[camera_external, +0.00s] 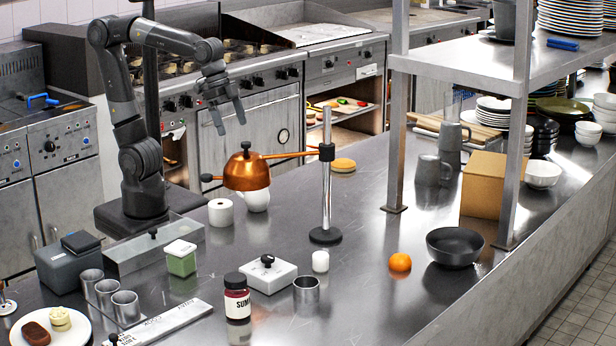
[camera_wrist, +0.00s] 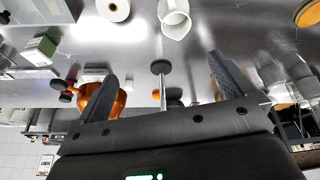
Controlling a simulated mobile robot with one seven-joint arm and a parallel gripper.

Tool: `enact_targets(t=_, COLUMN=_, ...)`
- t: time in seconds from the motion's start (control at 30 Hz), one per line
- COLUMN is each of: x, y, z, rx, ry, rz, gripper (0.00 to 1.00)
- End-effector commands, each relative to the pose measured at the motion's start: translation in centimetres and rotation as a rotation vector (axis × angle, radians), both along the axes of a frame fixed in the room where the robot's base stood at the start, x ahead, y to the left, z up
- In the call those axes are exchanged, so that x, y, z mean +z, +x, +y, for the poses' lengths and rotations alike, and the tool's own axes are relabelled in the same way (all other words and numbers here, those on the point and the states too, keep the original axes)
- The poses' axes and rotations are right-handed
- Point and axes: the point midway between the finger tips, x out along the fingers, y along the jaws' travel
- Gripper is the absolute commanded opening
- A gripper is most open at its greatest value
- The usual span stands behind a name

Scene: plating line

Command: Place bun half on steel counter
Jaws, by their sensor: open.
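The bun half (camera_external: 342,165), round and golden, rests on the steel counter (camera_external: 372,222) just behind the lamp post. A round orange-brown thing that looks like the bun half (camera_wrist: 308,13) is cut off at the upper right of the wrist view. My gripper (camera_external: 230,126) is open and empty, raised well above the counter, left of the bun half and apart from it. Its two spread fingers also show in the wrist view (camera_wrist: 163,68), with nothing held between them.
A copper heat lamp (camera_external: 247,171) on a metal post (camera_external: 326,200) stands between my arm and the counter's middle. A white paper roll (camera_external: 221,212) and white jug (camera_external: 257,200) stand nearby. An orange (camera_external: 400,262) and dark bowl (camera_external: 455,246) sit right; shelf posts rise behind.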

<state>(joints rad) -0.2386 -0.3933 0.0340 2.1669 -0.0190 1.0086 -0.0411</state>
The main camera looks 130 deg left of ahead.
Motion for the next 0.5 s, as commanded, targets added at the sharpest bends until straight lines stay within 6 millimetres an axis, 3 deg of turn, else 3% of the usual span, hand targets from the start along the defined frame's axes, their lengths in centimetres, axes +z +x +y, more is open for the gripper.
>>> enact_targets(t=0.03, x=-0.3, y=-1.5, z=-1.9, rx=-0.049, ry=0.011, rz=-0.021, gripper=0.99)
enact_targets(t=0.2, x=-2.3, y=-5.8, z=-6.3, rx=-0.189, ry=0.041, rz=-0.076, gripper=0.99)
enact_targets(t=0.33, x=-3.8, y=-8.1, z=-8.2, rx=-0.263, ry=0.055, rz=-0.106, gripper=0.99)
enact_targets(t=0.5, x=-4.7, y=-9.4, z=-9.1, rx=-0.306, ry=0.066, rz=-0.125, gripper=0.99)
